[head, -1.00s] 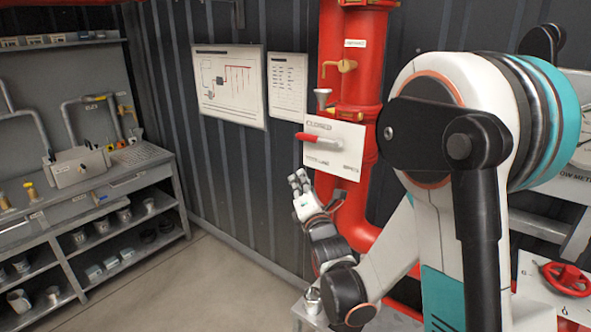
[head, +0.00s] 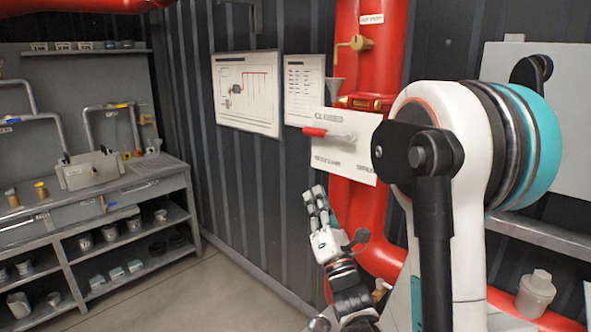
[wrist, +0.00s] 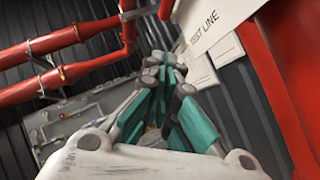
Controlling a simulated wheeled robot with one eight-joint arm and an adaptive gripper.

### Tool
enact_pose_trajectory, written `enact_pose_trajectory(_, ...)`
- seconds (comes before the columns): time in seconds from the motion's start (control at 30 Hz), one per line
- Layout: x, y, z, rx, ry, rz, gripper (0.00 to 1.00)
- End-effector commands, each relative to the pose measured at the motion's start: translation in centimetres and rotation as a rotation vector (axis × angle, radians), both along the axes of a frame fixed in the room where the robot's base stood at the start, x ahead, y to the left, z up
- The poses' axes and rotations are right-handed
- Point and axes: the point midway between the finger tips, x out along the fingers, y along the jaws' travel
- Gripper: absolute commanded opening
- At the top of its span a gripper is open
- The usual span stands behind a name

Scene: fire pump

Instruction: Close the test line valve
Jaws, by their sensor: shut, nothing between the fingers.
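The test line valve has a lever with a red grip (head: 330,134) in front of a white plate (head: 345,155). The lever points left from its pivot. The plate reads CLOSED at top left, with smaller lettering along its lower edge. In the wrist view, part of the plate (wrist: 222,28) shows the words TEST LINE; the red grip is not clearly visible there. My gripper (head: 316,197) is below the lever in the head view, pointing up, shut and empty, apart from the grip. In the wrist view, its teal fingers (wrist: 165,72) meet at the tips.
A red vertical pipe (head: 362,215) stands behind the plate, with a small brass valve (head: 355,43) above. Two posters hang on the dark corrugated wall (head: 245,180). A grey workbench (head: 110,200) with shelves stands at left. Clear floor (head: 180,285) lies between.

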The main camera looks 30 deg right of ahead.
Motion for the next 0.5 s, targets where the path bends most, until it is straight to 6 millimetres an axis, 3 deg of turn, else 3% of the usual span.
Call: enact_pose_trajectory(0.5,3.9,-0.6,3.2,0.0,-0.001,0.0,0.0)
